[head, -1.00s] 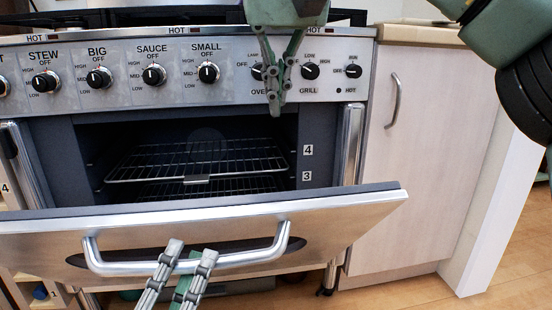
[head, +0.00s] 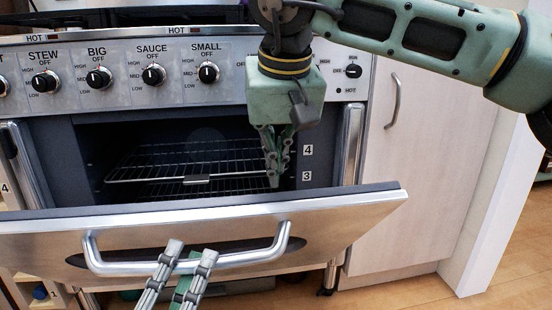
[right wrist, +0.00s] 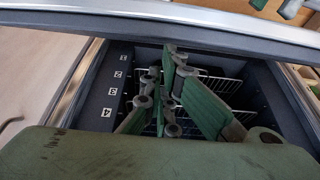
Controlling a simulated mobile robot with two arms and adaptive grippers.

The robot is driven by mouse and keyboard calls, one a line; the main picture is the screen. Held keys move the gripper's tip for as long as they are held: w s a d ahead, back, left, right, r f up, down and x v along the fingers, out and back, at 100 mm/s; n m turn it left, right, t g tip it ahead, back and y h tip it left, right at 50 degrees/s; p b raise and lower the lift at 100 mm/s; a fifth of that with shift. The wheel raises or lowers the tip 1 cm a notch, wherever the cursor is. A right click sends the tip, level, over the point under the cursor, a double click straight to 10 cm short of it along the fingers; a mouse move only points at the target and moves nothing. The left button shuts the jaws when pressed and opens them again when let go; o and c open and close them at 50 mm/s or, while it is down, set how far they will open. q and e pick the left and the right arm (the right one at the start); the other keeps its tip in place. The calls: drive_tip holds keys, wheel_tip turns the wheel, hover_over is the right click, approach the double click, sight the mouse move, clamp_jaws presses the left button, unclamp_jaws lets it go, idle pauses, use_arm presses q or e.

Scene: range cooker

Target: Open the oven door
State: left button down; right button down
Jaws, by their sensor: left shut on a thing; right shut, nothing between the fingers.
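The steel oven door (head: 340,222) is part-way open, hinged at the bottom and tilted out toward me. Its bar handle (head: 262,257) runs across its front. My left gripper (head: 188,258) is at the handle's middle, shut on it. My right gripper (head: 274,182) is shut and empty, pointing down in front of the right side of the oven opening, above the door's top edge. In the right wrist view, the right gripper's fingers (right wrist: 168,75) show over the oven cavity, and the door's edge (right wrist: 180,22) crosses the top.
Wire racks (head: 160,160) sit inside the dark oven cavity. Control knobs (head: 153,74) line the panel above, some hidden by my right arm. A pale cabinet (head: 425,150) stands at the right. Wooden floor (head: 500,275) is clear at lower right.

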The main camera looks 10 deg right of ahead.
sight(280, 192)
use_arm(q)
drive_tip(key=shift+w+f, duration=0.1)
drive_tip(key=shift+f, duration=0.05)
drive_tip(key=shift+a, duration=0.15)
use_arm(e)
drive_tip(key=s+f, duration=0.1)
drive_tip(key=s, duration=0.1)
drive_tip(key=shift+s+a+f, duration=0.1)
drive_tip(key=shift+s+f, duration=0.25)
drive_tip(key=shift+s, duration=0.05)
use_arm(q)
drive_tip(key=shift+w+a, duration=0.1)
drive_tip(key=shift+w, duration=0.05)
use_arm(e)
drive_tip(key=shift+s+f, duration=0.1)
drive_tip(key=shift+s, duration=0.05)
use_arm(q)
drive_tip(key=c, duration=1.8)
unclamp_jaws()
drive_tip(key=shift+c, duration=0.2)
drive_tip(key=shift+o, duration=0.9)
drive_tip(key=shift+d+r, duration=0.2)
